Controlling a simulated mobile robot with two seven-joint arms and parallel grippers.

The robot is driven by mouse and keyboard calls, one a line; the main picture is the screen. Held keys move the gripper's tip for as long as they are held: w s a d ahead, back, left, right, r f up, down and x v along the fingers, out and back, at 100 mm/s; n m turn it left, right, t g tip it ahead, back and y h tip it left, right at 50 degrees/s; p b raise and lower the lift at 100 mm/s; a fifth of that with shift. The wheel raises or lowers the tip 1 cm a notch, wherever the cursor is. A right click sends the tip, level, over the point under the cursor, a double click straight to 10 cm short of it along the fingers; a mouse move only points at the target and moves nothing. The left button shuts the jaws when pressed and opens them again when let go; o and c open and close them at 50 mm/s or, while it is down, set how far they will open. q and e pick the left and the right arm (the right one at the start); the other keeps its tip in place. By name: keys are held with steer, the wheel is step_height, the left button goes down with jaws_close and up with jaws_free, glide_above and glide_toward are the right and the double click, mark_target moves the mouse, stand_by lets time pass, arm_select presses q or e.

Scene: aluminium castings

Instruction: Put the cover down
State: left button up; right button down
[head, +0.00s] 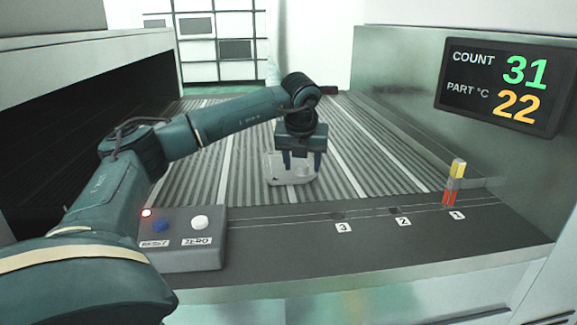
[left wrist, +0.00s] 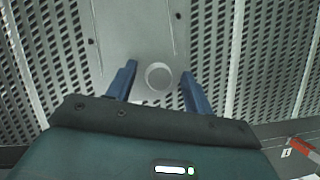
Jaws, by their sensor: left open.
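The cover (head: 280,175) is a pale grey metal casting resting on the ribbed conveyor surface. In the left wrist view the cover (left wrist: 142,35) shows as a flat grey plate with a round boss (left wrist: 158,76). My left gripper (head: 302,165) is over the near right part of the cover, pointing down. In the left wrist view its two blue fingers (left wrist: 155,88) stand apart, one on each side of the boss, with gaps between. I cannot tell how high the fingertips are above the plate. My right gripper is not in view.
A control box (head: 190,245) with a blue and a white button stands at the front left. Slots marked 3, 2 and 1 line the front ledge (head: 290,235); a red and yellow peg (head: 454,183) stands at 1. A display (head: 503,87) reads count 31, part 22.

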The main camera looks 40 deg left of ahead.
arm_select(q)
steer(key=shift+c, duration=0.3)
jaws_close()
steer(key=shift+r, duration=0.1)
step_height(320, 180, up, 10)
stand_by(0.6)
